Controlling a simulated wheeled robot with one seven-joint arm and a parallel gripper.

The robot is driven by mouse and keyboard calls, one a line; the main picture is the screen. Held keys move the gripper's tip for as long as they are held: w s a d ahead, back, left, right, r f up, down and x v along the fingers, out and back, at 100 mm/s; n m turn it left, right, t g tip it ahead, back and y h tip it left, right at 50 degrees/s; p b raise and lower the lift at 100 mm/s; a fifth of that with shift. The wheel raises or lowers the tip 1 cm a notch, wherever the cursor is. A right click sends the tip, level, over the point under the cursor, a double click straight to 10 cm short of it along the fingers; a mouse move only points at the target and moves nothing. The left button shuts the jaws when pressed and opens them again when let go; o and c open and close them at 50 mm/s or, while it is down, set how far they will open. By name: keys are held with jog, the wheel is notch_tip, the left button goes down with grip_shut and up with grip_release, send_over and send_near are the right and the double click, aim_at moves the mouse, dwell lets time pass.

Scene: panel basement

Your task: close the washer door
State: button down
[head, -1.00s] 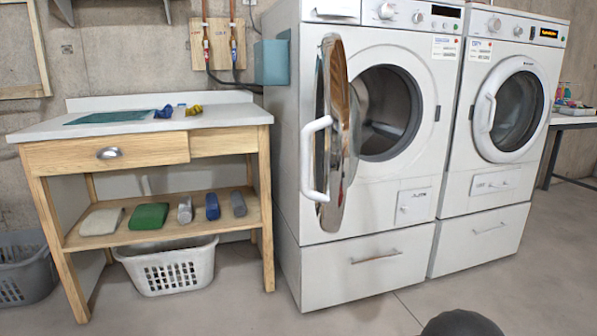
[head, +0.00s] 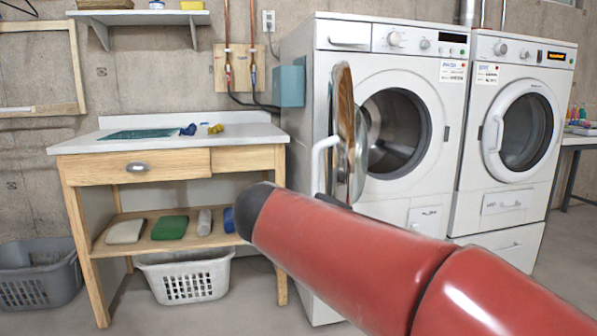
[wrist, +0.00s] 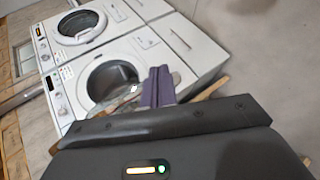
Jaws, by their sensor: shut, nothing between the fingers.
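The washer (head: 390,190) is the left white machine, and its dark drum opening shows. Its round door (head: 346,135) stands wide open, almost edge-on in the head view, hinged side toward the opening. In the wrist view the washer (wrist: 145,45) appears tilted, with the door (wrist: 120,100) partly behind my gripper. My gripper (wrist: 158,72) is shut and empty, its fingers pointing toward the washer. I cannot tell whether it touches the door.
A second white machine (head: 515,130) with its door shut stands to the right. A wooden workbench (head: 180,170) stands at the left with a white basket (head: 185,280) beneath. A grey basket (head: 40,280) stands farther left. A teal box (head: 289,86) is on the wall behind.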

jog(key=w+a+r+n+t+h, duration=0.1)
jog(key=a+r+t, duration=0.3)
jog(key=a, duration=0.5)
jog(key=w+a+r+n+t+h, duration=0.1)
jog(key=a+r+t+h, duration=0.1)
jog(key=a+r, duration=0.5)
jog(key=f+x, duration=0.2)
jog(key=x, duration=0.9)
jog(key=shift+d, duration=0.5)
jog(key=shift+w+f, duration=0.1)
